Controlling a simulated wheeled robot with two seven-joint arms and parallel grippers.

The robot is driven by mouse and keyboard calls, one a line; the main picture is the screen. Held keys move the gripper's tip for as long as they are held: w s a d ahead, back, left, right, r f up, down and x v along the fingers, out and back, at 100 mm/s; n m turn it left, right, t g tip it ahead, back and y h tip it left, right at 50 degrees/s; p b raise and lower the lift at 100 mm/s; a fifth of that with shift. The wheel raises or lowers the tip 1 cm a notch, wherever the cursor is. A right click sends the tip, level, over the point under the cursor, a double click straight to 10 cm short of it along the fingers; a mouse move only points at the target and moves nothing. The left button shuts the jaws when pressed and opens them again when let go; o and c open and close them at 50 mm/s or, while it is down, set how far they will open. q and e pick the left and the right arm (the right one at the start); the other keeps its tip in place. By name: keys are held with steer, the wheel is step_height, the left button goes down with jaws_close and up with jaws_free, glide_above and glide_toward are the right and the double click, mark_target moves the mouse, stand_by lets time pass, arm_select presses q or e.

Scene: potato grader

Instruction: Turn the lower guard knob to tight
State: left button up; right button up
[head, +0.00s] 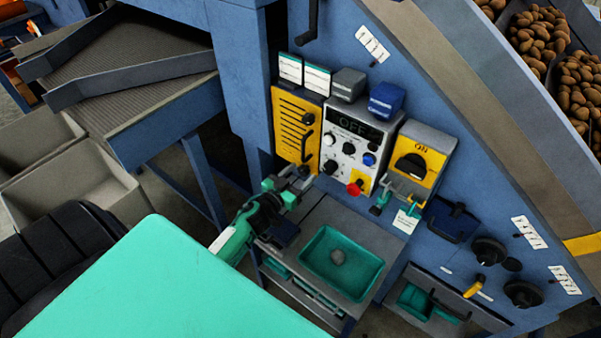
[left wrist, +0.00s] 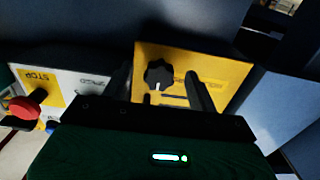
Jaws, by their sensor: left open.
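The guard is a yellow slotted panel (head: 288,122) on the blue machine, left of the control box. A round black knob (head: 309,118) shows on its upper right in the head view. In the left wrist view, which is upside down, the black lobed lower knob (left wrist: 158,74) with a white mark sits on the yellow panel. My left gripper (head: 294,173) is open at the panel's lower edge. Its dark fingers stand to either side of the knob in the wrist view; I cannot tell whether they touch it. In the head view the lower knob is not clear. My right gripper is not in view.
Right of the guard is the control box (head: 345,150) with its red stop button (head: 355,187). A yellow ON switch box (head: 413,165) stands farther right. A green tray (head: 318,246) lies on the shelf below. Two large black knobs sit at lower right.

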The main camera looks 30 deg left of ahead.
arm_select(q)
steer(key=shift+w, duration=0.4)
steer(key=c, duration=1)
